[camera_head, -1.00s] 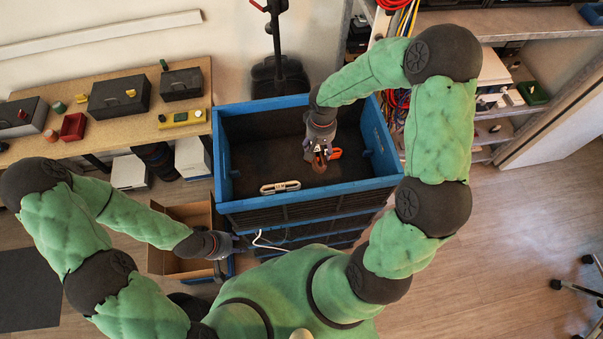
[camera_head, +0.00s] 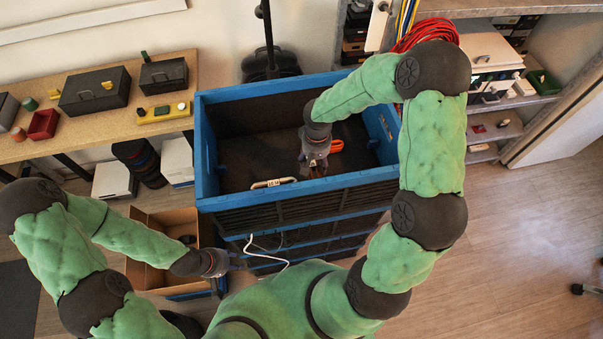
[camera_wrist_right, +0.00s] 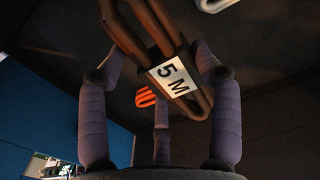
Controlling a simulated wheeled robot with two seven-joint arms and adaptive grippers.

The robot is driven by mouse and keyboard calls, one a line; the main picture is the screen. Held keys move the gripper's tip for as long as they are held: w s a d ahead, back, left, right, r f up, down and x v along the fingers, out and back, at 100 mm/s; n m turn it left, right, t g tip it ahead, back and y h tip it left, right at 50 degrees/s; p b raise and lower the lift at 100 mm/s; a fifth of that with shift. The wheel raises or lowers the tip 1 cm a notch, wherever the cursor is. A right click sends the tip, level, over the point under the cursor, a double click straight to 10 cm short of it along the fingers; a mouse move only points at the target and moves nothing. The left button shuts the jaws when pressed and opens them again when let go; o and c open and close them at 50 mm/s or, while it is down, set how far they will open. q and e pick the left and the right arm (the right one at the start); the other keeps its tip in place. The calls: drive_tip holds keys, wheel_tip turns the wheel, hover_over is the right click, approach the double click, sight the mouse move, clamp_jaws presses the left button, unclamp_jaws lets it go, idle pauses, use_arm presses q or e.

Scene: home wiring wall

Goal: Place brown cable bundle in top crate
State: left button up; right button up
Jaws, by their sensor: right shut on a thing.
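The brown cable bundle, with a white "5 M" label, fills the top of the right wrist view (camera_wrist_right: 150,38). My right gripper (camera_head: 313,172) is shut on it, with purple-grey fingers on both sides of it in the right wrist view (camera_wrist_right: 163,80). In the head view the gripper is inside the outline of the blue-rimmed top crate (camera_head: 290,92); the brown bundle is mostly hidden there. I cannot tell whether the bundle touches the crate floor. My left gripper (camera_head: 229,262) is low at the left, beside the lower crates and empty-looking; its finger opening is unclear.
An orange cable bundle (camera_head: 336,147) and a white one (camera_head: 273,183) lie in the top crate. An open cardboard box (camera_head: 146,275) stands left of the crates. A wooden bench (camera_head: 100,131) with dark cases is at the left; shelves (camera_head: 500,130) are at the right.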

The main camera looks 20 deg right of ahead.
wheel_tip(320, 180, down, 10)
drive_tip(key=shift+r+b, duration=0.1)
drive_tip(key=shift+b, duration=0.75)
drive_tip(key=o, duration=1.1)
drive_tip(key=shift+c, duration=0.2)
drive_tip(key=shift+r, duration=0.3)
wheel_tip(320, 180, up, 11)
drive_tip(key=shift+r+p, duration=0.2)
drive_tip(key=shift+p, duration=0.9)
